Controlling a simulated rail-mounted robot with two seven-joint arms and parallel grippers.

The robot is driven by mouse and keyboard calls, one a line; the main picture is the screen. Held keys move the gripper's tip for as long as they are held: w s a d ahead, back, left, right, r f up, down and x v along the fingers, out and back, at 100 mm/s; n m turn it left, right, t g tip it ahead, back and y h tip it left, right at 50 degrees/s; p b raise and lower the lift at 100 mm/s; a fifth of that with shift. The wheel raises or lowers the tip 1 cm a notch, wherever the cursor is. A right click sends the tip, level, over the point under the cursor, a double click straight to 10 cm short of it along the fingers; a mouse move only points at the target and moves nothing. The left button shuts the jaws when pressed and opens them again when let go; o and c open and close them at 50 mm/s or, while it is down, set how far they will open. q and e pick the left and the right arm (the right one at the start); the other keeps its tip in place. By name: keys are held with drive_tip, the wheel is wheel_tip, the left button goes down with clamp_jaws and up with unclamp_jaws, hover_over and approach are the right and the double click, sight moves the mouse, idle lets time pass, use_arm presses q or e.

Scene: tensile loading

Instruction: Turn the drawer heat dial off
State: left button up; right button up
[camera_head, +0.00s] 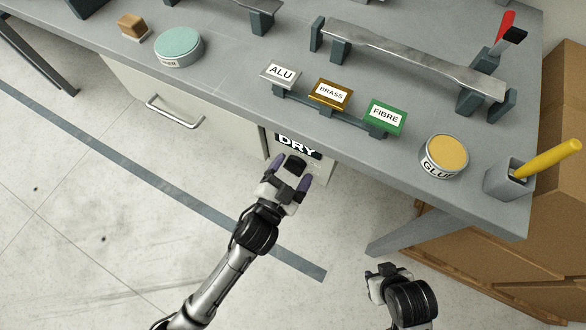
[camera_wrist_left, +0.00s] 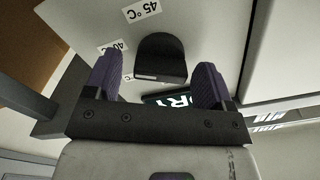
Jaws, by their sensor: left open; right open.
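The heat dial is a dark knob (camera_head: 295,163) on the drawer front under the bench, just below the DRY label (camera_head: 298,146). In the left wrist view the black dial (camera_wrist_left: 160,55) carries a short white line on its edge nearest the gripper. Printed labels beside it read 45 °C (camera_wrist_left: 141,9) and 40 (camera_wrist_left: 113,46). My left gripper (camera_head: 291,173) is open, with its purple fingertips on either side of the dial; I cannot tell whether they touch it. My right gripper (camera_head: 381,269) is open and empty, low over the floor to the right.
A drawer with a bar handle (camera_head: 175,112) is left of the dial. The bench top (camera_head: 225,85) above holds the ALU, BRASS and FIBRE blocks (camera_head: 330,94), a glue tin (camera_head: 444,157) and a cup with a yellow-handled tool (camera_head: 508,181). Cardboard boxes (camera_head: 485,255) stand at the right.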

use_arm(q)
drive_tip(key=shift+w+d, duration=0.15)
drive_tip(key=shift+w, duration=0.1)
